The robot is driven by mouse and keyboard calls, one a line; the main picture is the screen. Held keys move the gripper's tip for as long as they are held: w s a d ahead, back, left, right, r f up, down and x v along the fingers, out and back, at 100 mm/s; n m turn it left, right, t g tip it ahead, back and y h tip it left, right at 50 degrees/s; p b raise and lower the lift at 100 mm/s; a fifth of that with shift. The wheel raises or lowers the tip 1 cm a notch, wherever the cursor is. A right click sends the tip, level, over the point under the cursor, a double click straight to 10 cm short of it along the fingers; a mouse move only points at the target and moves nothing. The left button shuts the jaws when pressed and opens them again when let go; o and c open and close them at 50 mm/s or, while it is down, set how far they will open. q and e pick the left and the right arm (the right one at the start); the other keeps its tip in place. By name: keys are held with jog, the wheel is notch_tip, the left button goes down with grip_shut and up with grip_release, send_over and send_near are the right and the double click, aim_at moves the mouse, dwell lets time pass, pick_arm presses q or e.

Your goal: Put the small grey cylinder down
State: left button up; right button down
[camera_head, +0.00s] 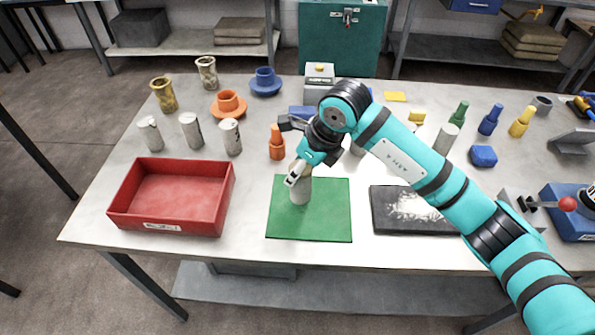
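The small grey cylinder (300,190) is upright over the left half of the green mat (328,222). Its lower end is at or just above the mat; I cannot tell whether it touches. My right gripper (299,173) comes down from behind it, with its fingers at the cylinder's upper part, shut on it. One pale fingertip shows in front; the other finger is mostly hidden. My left gripper is not in view.
An open red tray (125,213) stands left of the mat, and a dark slab with white patches (385,223) lies to its right. An orange bottle-shaped piece (277,145) stands close behind. Several grey cylinders (191,130) stand behind the tray. The mat's right half is clear.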

jog(key=shift+w+a, duration=0.15)
jog(key=shift+a, duration=0.15)
jog(key=shift+f+p, duration=0.25)
jog(key=shift+p, duration=0.1)
notch_tip(320, 180, down, 2)
jog(key=shift+f+p, duration=0.1)
jog(key=shift+p, duration=0.5)
jog(key=shift+f, duration=0.5)
jog(key=c, duration=0.6)
grip_release()
jog(key=shift+d, duration=0.1)
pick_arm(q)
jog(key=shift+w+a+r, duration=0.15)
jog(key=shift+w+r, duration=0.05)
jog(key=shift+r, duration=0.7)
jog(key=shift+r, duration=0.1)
